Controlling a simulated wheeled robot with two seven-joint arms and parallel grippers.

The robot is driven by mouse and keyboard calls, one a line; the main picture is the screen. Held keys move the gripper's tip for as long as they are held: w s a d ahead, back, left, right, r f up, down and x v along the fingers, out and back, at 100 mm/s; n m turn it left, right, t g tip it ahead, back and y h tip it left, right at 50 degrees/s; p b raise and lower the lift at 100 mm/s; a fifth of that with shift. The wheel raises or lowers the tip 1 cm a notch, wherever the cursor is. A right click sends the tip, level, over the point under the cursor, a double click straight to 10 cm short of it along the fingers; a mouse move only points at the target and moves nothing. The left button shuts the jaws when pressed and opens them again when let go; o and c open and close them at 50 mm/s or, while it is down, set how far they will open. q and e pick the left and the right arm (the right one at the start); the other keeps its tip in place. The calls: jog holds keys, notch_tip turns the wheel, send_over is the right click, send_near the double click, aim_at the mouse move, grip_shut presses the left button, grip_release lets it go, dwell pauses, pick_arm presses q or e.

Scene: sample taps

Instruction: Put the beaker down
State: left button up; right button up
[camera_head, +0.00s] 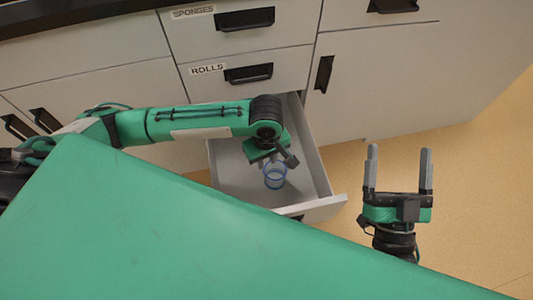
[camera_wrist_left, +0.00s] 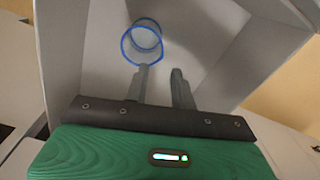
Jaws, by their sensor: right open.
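A clear beaker with blue edges (camera_head: 275,178) is inside the open drawer (camera_head: 232,182) and appears to stand on its floor. In the left wrist view the beaker (camera_wrist_left: 144,40) is beyond the fingertips, in line with the left-hand finger. My left gripper (camera_head: 280,158) is over the drawer beside the beaker. Its fingers (camera_wrist_left: 160,70) are apart with nothing between them; whether one touches the beaker's rim I cannot tell. My right gripper (camera_head: 399,165) is open and empty, with its fingers up, to the right of the drawer.
Closed drawers labelled SPONGES (camera_head: 245,45) and ROLLS (camera_head: 245,74) are above the open one. A cabinet door (camera_head: 375,85) is to the right. A green surface (camera_head: 170,235) fills the lower left foreground. The tan floor (camera_head: 480,190) at right is clear.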

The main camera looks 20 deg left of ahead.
pick_arm(q)
jog(key=d+r+m+t+h, duration=0.3)
jog(key=d+r+m+h, duration=0.15)
jog(key=d, duration=0.45)
jog(key=d+r+m+t+h, duration=0.35)
jog(key=d+h, duration=0.25)
jog(key=d, duration=0.2)
jog(key=s+a+r+m+t+y, duration=0.3)
jog(key=a+r+m+t, duration=0.1)
jog(key=a+r+t, duration=0.9)
jog(key=shift+a+r+t, duration=0.15)
jog(key=shift+a+t, duration=0.4)
jog(key=shift+t, duration=0.5)
jog(key=shift+w+y, duration=0.1)
jog(key=shift+y, duration=0.15)
